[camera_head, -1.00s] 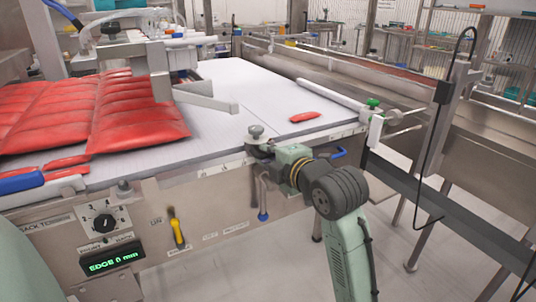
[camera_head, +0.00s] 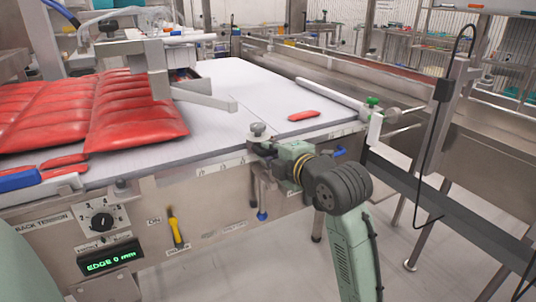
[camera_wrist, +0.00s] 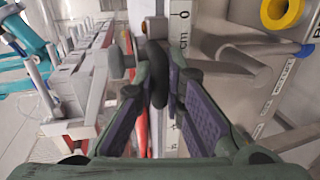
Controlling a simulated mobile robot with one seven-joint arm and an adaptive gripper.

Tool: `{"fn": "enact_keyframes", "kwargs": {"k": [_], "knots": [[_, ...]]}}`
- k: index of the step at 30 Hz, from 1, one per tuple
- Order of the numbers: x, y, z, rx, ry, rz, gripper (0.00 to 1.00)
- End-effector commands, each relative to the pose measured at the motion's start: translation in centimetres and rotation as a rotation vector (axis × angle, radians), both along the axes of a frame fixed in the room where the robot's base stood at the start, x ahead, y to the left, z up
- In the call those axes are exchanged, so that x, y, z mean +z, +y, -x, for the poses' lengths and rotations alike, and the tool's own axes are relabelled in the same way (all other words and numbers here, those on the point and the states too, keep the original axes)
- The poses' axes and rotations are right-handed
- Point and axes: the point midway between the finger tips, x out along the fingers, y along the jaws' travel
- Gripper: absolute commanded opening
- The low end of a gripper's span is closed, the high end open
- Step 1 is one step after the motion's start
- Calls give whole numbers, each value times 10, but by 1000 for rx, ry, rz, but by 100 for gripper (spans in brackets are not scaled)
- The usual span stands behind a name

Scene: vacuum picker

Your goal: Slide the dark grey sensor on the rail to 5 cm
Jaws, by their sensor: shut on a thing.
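My gripper (camera_head: 278,152) is at the near edge of the conveyor, its fingers pointing left toward a fitting with a grey knob (camera_head: 257,129). In the wrist view my gripper (camera_wrist: 160,82) is shut on a dark grey rounded piece, which I take to be the sensor (camera_wrist: 156,70). The fingers hide much of it. A white scale (camera_wrist: 182,25) marked "0" and "cm" runs beside it, partly behind the right finger. The sensor's exact reading on the scale cannot be told.
Red packs (camera_head: 130,115) lie on the belt (camera_head: 215,125) at left, with one loose red pack (camera_head: 303,115) farther right. A grey bracket arm (camera_head: 205,97) hangs over the belt. The front panel holds a dial (camera_head: 102,220), a yellow-handled tool (camera_head: 174,226) and a display (camera_head: 110,259) reading "EDGE 0 mm".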

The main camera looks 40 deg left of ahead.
Motion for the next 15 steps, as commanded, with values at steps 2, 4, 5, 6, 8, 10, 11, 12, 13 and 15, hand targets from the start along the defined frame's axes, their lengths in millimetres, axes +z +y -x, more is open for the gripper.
{"fn": "enact_keyframes", "kwargs": {"k": [2,4,5,6,8,10,11,12,13,15], "knots": [[0,0,0,1,1,0,0],[0,0,0,1,1,0,13],[0,0,0,1,1,0,15],[0,0,0,1,1,0,18],[0,0,0,1,1,0,22],[0,0,0,1,1,1,26],[0,0,0,0,0,1,28],[0,0,0,0,0,1,31],[0,0,0,0,0,1,31],[0,0,0,0,0,1,31]]}}
